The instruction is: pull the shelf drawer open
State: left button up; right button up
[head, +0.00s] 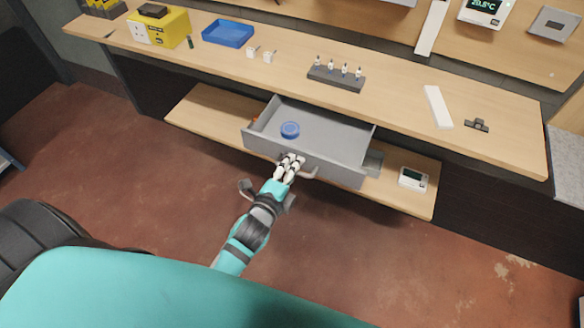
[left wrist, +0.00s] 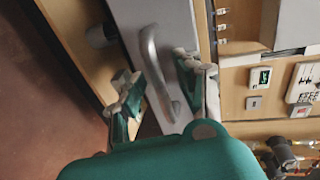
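The grey shelf drawer (head: 346,135) stands pulled out from under the workbench, and its inside shows. A blue round item (head: 290,129) lies in it. The bar handle (head: 311,174) is on its front; it also shows in the left wrist view (left wrist: 153,62). My left gripper (head: 289,167) is at the handle in the head view, hiding part of it. In the left wrist view its fingers (left wrist: 163,88) are apart, one on each side of the handle, with visible gaps. My right gripper is in neither view.
The lower shelf (head: 200,112) extends beside the drawer, with a small white device (head: 412,178) at its right. The workbench top (head: 390,95) above bears a blue tray (head: 228,33), a yellow box (head: 158,28) and a dark rack (head: 336,78).

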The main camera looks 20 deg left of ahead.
pick_arm(q)
jog(key=v, duration=1.2)
jog(key=shift+d, duration=0.1)
jog(key=s+d+f+n+g, duration=0.1)
jog(key=s+f+n+g, duration=0.2)
jog(key=f, duration=0.7)
jog(key=s+f+n+g, duration=0.2)
jog(key=s+f, duration=0.2)
jog(key=f, duration=0.7)
jog(key=s+d+f+n+g, duration=0.1)
jog(key=s+f+n+g, duration=0.2)
jog(key=f, duration=0.7)
jog(key=s+a+f+n+g, duration=0.3)
jog(key=s+f+n, duration=0.1)
jog(key=s+f, duration=0.3)
jog(key=s+a+f+n+g, duration=0.3)
jog(key=s+f, duration=0.4)
jog(key=s, duration=0.4)
jog(key=shift+s+a+f+n+g+y, duration=0.25)
jog(key=shift+s+a+n+g+y, duration=0.05)
jog(key=shift+a+n, duration=0.2)
